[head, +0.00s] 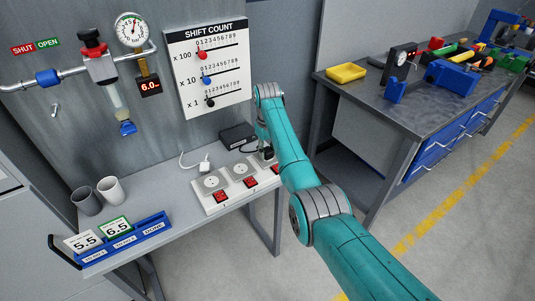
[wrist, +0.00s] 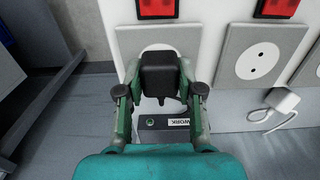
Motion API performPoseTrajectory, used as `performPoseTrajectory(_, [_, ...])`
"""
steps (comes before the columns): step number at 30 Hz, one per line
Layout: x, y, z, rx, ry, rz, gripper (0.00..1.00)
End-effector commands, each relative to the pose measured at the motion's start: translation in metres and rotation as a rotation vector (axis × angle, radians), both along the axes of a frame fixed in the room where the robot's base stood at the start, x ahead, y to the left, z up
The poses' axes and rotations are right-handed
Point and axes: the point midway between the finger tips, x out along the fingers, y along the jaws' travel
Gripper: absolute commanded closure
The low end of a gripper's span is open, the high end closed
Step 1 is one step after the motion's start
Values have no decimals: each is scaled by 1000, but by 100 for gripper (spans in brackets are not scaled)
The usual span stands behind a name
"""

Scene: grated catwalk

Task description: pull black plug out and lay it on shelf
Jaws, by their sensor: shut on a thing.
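My gripper (wrist: 160,76) is shut on the black plug (wrist: 160,70), one finger on each side of it. The plug is in front of the end socket (wrist: 128,42) of the white socket strip (head: 228,202). I cannot tell whether its pins are still in the socket. In the head view my arm covers most of that end socket and the gripper. The grey shelf (head: 152,204) carries the strip and has bare room to its left.
A white plug (head: 204,167) lies behind the strip, near a black box (head: 237,136) marked WORK in the wrist view. Red switches (head: 222,196) sit along the strip. Two cups (head: 111,190) and a blue card tray (head: 150,228) stand at the left.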

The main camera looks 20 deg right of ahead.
Motion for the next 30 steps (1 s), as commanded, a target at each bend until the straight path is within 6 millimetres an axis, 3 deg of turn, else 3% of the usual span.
performPoseTrajectory(30, [0,0,33,0,-1,0,100])
